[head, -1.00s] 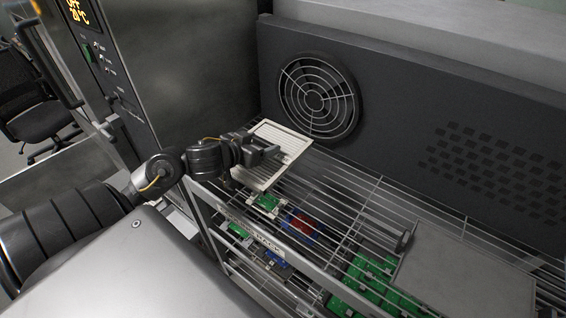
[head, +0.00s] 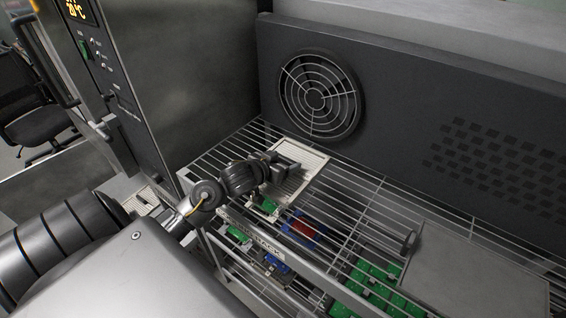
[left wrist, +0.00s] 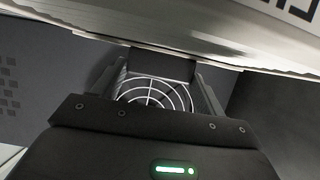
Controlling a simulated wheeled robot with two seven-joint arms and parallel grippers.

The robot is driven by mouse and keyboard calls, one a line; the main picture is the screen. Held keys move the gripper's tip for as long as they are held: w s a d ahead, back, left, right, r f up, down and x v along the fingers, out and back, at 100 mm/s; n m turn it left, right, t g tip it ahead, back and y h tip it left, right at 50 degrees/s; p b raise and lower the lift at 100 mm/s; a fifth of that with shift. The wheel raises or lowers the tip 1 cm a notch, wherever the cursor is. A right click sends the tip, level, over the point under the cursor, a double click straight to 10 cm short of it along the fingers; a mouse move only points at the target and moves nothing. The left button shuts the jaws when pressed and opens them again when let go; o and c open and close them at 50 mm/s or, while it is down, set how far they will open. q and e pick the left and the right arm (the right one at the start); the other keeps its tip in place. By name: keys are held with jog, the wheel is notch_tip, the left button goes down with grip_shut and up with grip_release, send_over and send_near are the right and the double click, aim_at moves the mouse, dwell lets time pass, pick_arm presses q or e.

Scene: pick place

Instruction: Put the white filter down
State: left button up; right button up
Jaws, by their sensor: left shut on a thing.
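The white filter (head: 312,162) is a pale, ribbed rectangular panel over the left part of the wire rack (head: 372,209), below the fan grille. My left gripper (head: 284,164) is shut on it and covers part of its left side. I cannot tell whether the filter touches the rack bars. In the left wrist view the gripper fingers (left wrist: 163,78) point toward the fan grille, and a pale surface crosses the top of the picture. My right gripper is not in view.
The fan grille (head: 319,96) is set in the dark back wall behind the filter. A grey metal cabinet (head: 190,75) stands at the left. Green boards (head: 372,280) and a red-and-blue part (head: 302,229) show below the bars. A flat grey plate (head: 470,275) lies at the right.

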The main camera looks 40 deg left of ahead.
pick_arm(q)
jog(key=o, duration=1.2)
jog(key=shift+f, duration=0.1)
jog(key=shift+r, duration=0.2)
jog(key=v, duration=1.2)
jog(key=shift+s+f+p, duration=0.1)
jog(key=shift+p, duration=0.25)
